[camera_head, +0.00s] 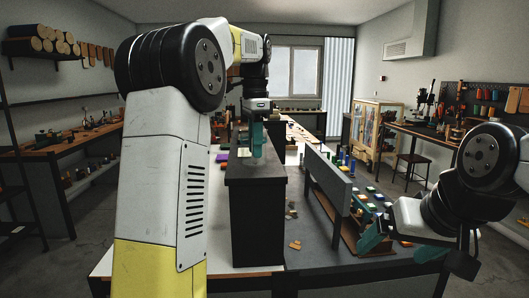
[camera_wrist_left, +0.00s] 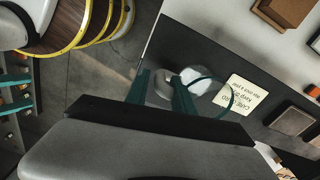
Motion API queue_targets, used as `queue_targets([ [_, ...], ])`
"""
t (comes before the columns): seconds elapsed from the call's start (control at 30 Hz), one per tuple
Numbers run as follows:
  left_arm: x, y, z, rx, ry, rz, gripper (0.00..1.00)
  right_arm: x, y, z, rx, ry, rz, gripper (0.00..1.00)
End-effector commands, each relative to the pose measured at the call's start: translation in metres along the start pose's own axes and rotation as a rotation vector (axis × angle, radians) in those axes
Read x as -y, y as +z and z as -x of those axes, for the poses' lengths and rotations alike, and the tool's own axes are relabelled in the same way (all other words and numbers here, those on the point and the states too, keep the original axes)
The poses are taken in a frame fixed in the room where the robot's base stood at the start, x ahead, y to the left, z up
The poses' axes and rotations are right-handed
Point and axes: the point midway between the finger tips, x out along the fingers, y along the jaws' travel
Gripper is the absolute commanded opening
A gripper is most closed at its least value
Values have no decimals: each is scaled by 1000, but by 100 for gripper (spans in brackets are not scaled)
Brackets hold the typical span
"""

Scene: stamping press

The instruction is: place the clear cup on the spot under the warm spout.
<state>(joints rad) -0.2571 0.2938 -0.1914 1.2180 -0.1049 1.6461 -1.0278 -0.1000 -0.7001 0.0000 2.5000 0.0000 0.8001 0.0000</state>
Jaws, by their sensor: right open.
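My left gripper (camera_head: 258,141) is at the top of a tall dark block in the head view, fingers pointing down. In the left wrist view its two teal fingers (camera_wrist_left: 163,90) stand apart, with a pale rounded shape between and beyond them. A thin curved rim shows right of the fingers; I cannot tell whether it belongs to the clear cup or whether the fingers grip anything. My right gripper (camera_head: 402,245) is open, low at the right, over the grey bench. I cannot make out the warm spout or the spot under it.
The tall dark block (camera_head: 258,220) stands on the bench's front part. A grey upright panel (camera_head: 328,185) is to its right, with several small coloured blocks beyond. In the left wrist view a printed card (camera_wrist_left: 240,96) lies on a dark surface, near dark boxes (camera_wrist_left: 291,120).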

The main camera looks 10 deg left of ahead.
Motion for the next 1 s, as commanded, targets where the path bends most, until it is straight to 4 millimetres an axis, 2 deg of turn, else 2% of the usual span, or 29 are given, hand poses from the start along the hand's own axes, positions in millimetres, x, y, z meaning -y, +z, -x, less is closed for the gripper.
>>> queue_targets([
  [0.13, 0, 0, -19, 1, 1, 1, 30, 0, 0, 0, 0, 0, 0, 90],
  [0.4, 0, 0, -23, -1, -1, 1, 30, 0, 0, 0, 0, 0, 0, 90],
  [0.43, 0, 0, -23, -1, -1, 1, 28, 0, 0, 0, 0, 0, 0, 90],
  [0.57, 0, 0, -23, -1, -1, 1, 2, 0, 0, 0, 0, 0, 0, 90],
  [0.6, 0, 0, -23, -1, -1, 1, 0, 0, 0, 0, 0, 0, 0, 90],
  [1.0, 0, 0, -23, -1, -1, 1, 0, 0, 0, 0, 0, 0, 0, 90],
])
